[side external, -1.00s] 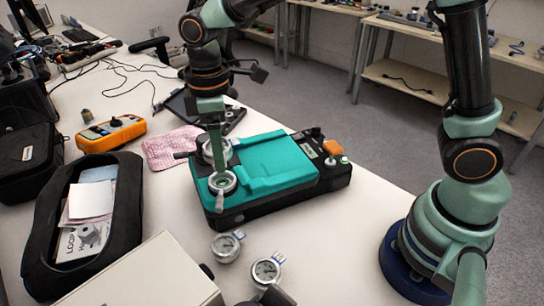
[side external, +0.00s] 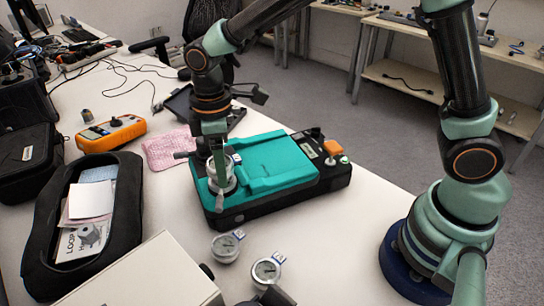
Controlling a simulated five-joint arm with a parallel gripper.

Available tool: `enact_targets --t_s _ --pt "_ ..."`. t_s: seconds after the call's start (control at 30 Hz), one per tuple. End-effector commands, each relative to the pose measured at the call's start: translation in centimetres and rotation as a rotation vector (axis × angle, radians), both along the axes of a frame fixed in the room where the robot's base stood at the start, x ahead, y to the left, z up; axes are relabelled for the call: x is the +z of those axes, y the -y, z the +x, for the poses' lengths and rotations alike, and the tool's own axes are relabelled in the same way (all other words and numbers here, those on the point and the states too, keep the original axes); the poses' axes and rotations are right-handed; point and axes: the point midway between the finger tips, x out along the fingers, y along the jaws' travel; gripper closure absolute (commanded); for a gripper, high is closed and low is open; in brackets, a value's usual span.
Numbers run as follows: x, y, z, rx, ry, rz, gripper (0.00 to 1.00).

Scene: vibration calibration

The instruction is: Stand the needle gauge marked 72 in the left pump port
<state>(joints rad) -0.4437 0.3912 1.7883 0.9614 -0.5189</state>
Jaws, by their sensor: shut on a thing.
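The teal and black pump (side external: 275,165) lies on the white table. A ring-shaped port (side external: 221,187) is at its near left end. My gripper (side external: 219,166) points down over this end and is shut on a round needle gauge (side external: 229,168). The gauge appears right over the port; I cannot tell whether it is seated or just above it. The marking on the held gauge is not readable, and the gripper partly covers it. Two other round gauges lie loose on the table in front of the pump, one nearer it (side external: 225,247) and one to the right (side external: 266,270).
A black open case (side external: 130,205) with papers and a pale box (side external: 150,275) stand at left and front. An orange meter (side external: 110,133) and a pink cloth (side external: 168,148) lie behind. The table right of the loose gauges is clear.

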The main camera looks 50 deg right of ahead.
Motion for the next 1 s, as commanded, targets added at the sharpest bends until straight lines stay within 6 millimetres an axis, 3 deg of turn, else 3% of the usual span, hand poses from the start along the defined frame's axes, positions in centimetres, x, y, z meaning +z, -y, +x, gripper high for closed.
enact_targets --t_s 0.93,0.97,1.0 --pt "-0.49 0.0 0.01 0.0 0.0 0.0 0.99" --pt "-0.49 0.0 0.01 0.0 0.0 0.0 0.31" --pt "-0.49 0.0 0.01 0.0 0.0 0.0 0.15"
